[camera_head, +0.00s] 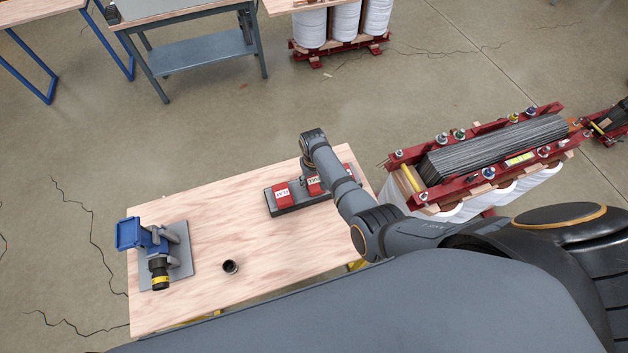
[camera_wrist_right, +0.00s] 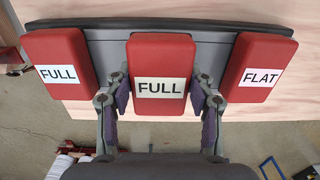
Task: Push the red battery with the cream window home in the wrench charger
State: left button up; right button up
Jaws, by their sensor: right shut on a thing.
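The wrench charger (camera_head: 298,206) is a long dark grey tray on the wooden table, with three red batteries along it. In the right wrist view its grey bed (camera_wrist_right: 108,52) shows between the batteries. My right gripper (camera_wrist_right: 160,95) is shut on the middle red battery (camera_wrist_right: 163,55), labelled FULL, with a finger on each side. This label looks slightly creamier than the others. Another FULL battery (camera_wrist_right: 58,52) is on the left and a FLAT battery (camera_wrist_right: 262,50) on the right. Whether the held battery is fully seated cannot be told. My left gripper is out of view.
A blue wrench (camera_head: 155,240) with a black and yellow nose stands on a grey plate at the table's left. A small black socket (camera_head: 230,267) is near the front edge. The table's middle (camera_head: 235,225) is clear. A red-framed core (camera_head: 495,150) stands right of the table.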

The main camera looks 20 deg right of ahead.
aim_at(314, 180)
jog(key=shift+f+b, duration=0.85)
jog(key=shift+f, duration=0.15)
jog(key=o, duration=1.5)
notch_tip(314, 180, up, 12)
jog(key=shift+r, duration=0.1)
